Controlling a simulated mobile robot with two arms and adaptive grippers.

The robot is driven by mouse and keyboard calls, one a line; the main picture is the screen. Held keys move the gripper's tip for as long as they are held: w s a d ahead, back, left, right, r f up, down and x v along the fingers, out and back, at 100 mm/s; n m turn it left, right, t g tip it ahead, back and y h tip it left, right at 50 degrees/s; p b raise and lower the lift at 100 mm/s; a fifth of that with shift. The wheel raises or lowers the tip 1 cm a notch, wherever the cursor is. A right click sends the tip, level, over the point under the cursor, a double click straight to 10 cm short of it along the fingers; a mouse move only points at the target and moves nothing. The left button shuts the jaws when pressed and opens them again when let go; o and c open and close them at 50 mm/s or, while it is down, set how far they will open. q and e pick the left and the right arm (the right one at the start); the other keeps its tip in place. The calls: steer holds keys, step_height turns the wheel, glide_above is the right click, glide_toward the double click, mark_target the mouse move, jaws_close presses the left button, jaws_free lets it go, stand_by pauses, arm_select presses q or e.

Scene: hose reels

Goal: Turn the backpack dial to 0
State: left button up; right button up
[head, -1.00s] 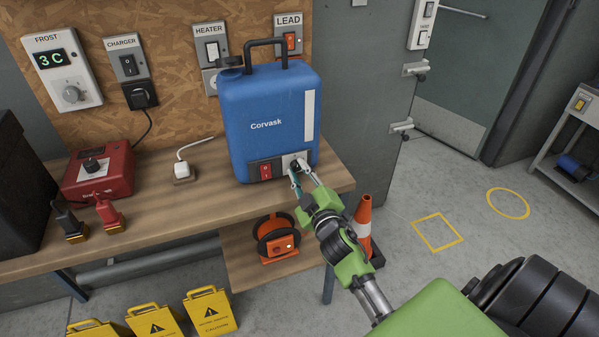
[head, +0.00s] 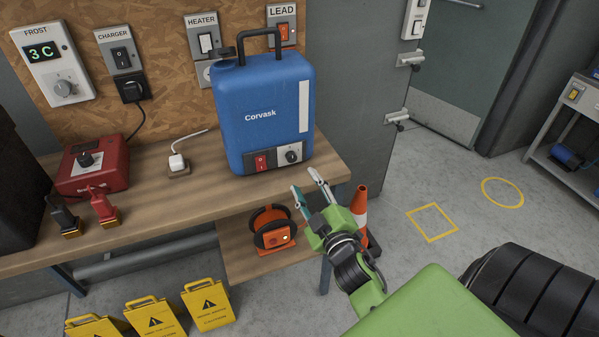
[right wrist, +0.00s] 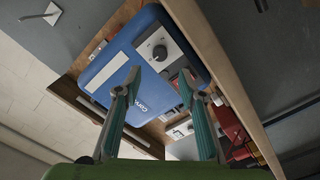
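The blue Corvask backpack (head: 262,112) stands upright on the wooden bench. Its black dial (head: 292,156) sits on a pale plate low on the front, right of a red rocker switch (head: 261,162). The dial also shows in the right wrist view (right wrist: 159,52), past the fingertips, with a light pointer mark. I cannot read its numbers. My right gripper (head: 305,180) is open and empty, below and in front of the dial and apart from it. Its two spread fingers also show in the right wrist view (right wrist: 160,76). My left gripper is not in view.
A red charger box (head: 95,165) and two battery-like clips stand at the bench's left. An orange hose reel (head: 272,230) sits on the lower shelf. A traffic cone (head: 360,213) stands right of the bench.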

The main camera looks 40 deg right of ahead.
steer(key=shift+v, duration=1.55)
steer(key=s+a+f+m+g+y, duration=0.1)
steer(key=s+a+f+g, duration=0.2)
steer(key=f, duration=0.9)
steer(key=s+a+f+m+g+y, duration=0.1)
steer(key=s+a+f+g+y, duration=0.2)
steer(key=f, duration=1)
steer(key=s+a+f+g, duration=0.2)
steer(key=s+a+f, duration=0.15)
steer(key=f, duration=0.85)
steer(key=s+f+g, duration=0.2)
steer(key=s+f, duration=0.4)
steer(key=s, duration=0.4)
steer(key=s+a+f+m+g, duration=0.1)
steer(key=s+f+g, duration=0.2)
steer(key=s+f, duration=0.3)
steer(key=s+f+m+g, duration=0.1)
steer(key=s+f+g, duration=0.2)
steer(key=s, duration=1.1)
step_height(320, 180, down, 4)
steer(key=shift+s+a+r, duration=0.2)
steer(key=shift+s, duration=0.2)
